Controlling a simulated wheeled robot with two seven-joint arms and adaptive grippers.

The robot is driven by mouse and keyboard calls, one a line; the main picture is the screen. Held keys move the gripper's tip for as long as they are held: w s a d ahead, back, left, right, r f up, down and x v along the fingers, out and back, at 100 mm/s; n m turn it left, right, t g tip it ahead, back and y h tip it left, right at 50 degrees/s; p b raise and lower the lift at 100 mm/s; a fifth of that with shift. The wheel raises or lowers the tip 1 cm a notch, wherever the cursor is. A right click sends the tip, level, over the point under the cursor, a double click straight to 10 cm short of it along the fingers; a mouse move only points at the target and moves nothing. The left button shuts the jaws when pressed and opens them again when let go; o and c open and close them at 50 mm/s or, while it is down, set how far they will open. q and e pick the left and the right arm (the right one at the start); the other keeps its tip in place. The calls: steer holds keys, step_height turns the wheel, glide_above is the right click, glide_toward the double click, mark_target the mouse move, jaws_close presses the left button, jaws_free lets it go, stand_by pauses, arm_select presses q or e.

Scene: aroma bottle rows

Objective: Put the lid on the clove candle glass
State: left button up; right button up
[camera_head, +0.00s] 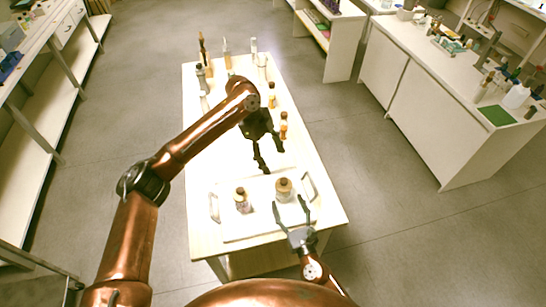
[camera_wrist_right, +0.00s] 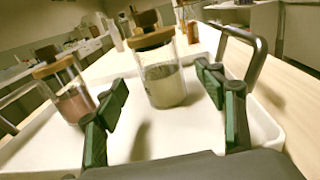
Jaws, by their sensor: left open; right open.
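Two candle glasses with wooden lids and dark knobs stand on a white tray (camera_head: 262,224). The right glass (camera_head: 284,196) has pale wax; in the right wrist view this glass (camera_wrist_right: 164,85) is upright, its lid (camera_wrist_right: 150,39) on top looking slightly tilted. I cannot tell if it is fully seated. The left glass (camera_head: 243,205) has reddish wax and a lid (camera_wrist_right: 53,66). I cannot read which is clove. My right gripper (camera_head: 290,203) is open, fingers pointing at the pale glass from the front. My left gripper (camera_head: 267,160) is open and empty above and behind the glasses.
The tray has dark handles (camera_head: 309,186) at its sides. Several small bottles (camera_head: 283,131) stand along the right of the wooden table (camera_head: 330,207), more at its far end. Side benches stand apart from it, with clear floor between.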

steer(key=v, duration=0.7)
steer(key=shift+s+d, duration=0.15)
steer(key=shift+s, duration=0.2)
